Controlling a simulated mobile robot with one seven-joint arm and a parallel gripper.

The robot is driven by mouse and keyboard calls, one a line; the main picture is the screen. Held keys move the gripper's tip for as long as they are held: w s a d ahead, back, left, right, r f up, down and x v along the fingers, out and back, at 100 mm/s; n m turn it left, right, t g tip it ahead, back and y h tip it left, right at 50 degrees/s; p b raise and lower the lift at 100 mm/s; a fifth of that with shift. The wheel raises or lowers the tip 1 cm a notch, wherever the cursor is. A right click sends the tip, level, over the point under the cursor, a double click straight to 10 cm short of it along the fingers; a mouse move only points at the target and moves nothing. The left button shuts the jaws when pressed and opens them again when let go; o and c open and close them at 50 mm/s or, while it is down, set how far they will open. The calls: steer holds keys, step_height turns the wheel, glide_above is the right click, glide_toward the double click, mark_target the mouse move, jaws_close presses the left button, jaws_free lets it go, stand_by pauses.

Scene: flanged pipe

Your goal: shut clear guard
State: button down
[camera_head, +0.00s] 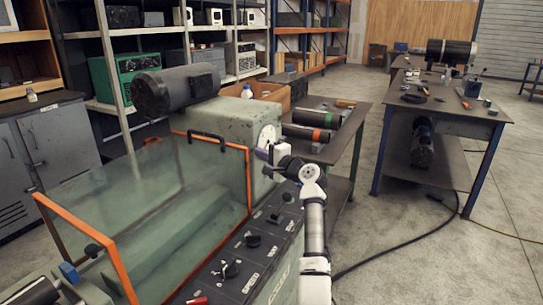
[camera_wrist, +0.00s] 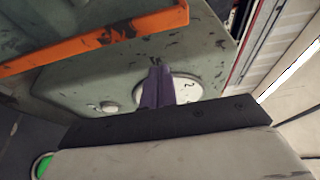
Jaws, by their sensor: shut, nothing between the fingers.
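The clear guard (camera_head: 248,182) is a see-through panel with orange edging, standing over the bed of the green-grey machine at left in the head view. A black handle (camera_head: 207,136) sits on its top edge. An orange edge of the guard (camera_wrist: 90,43) crosses the upper left of the wrist view. My gripper (camera_head: 263,154) is just right of the guard's upper right corner, in front of the dial on the machine's headstock. In the wrist view its purple fingers (camera_wrist: 157,84) are together and empty, overlapping the white dial (camera_wrist: 183,91). I cannot tell whether they touch anything.
The machine's front control panel (camera_head: 245,255) has several black knobs and runs beside the guard. A dark motor (camera_head: 177,90) sits above the headstock. A table with pipes (camera_head: 308,132) stands behind my arm, and a workbench (camera_head: 440,110) at right. Open floor lies between.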

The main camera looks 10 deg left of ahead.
steer(key=shift+s+a+p, duration=0.25)
steer(key=shift+s+a, duration=0.05)
steer(key=shift+s, duration=0.3)
steer(key=shift+s+a+p, duration=0.25)
steer(key=shift+s+p, duration=0.05)
steer(key=shift+s, duration=0.3)
steer(key=shift+s+a+p, duration=0.25)
steer(key=shift+s+a, duration=0.05)
steer(key=shift+s, duration=0.3)
